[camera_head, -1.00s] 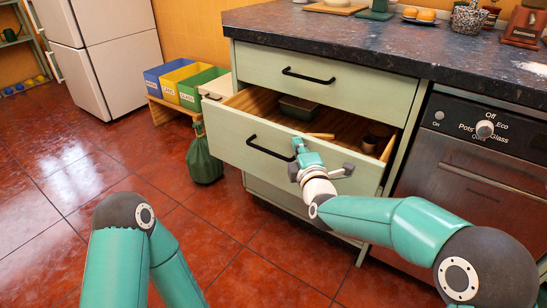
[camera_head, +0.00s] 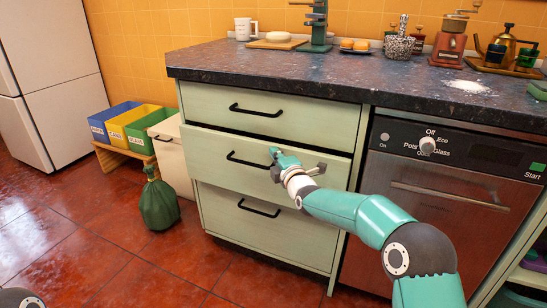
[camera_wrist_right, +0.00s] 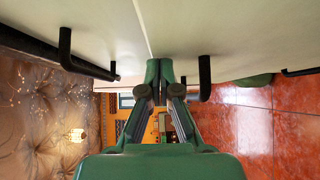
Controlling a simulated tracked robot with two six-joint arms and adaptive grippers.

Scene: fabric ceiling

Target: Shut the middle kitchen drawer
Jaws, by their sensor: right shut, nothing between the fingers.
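The middle drawer (camera_head: 215,150) has a pale green front and a black bar handle (camera_head: 247,160). Its front stands slightly proud of the drawers above and below, with a narrow dark gap along its top edge. My right gripper (camera_head: 275,156) is shut and empty, at the drawer front by the handle's right end. In the right wrist view its fingertips (camera_wrist_right: 160,65) are together close to the pale fronts; whether they touch cannot be told. The drawer's inside is hidden. My left gripper is out of view.
The top drawer (camera_head: 315,125) and bottom drawer (camera_head: 280,230) look shut. A dishwasher (camera_head: 440,200) stands to the right. A green sack (camera_head: 159,205) and colored bins (camera_head: 135,125) are left of the cabinet. The red tiled floor in front is clear.

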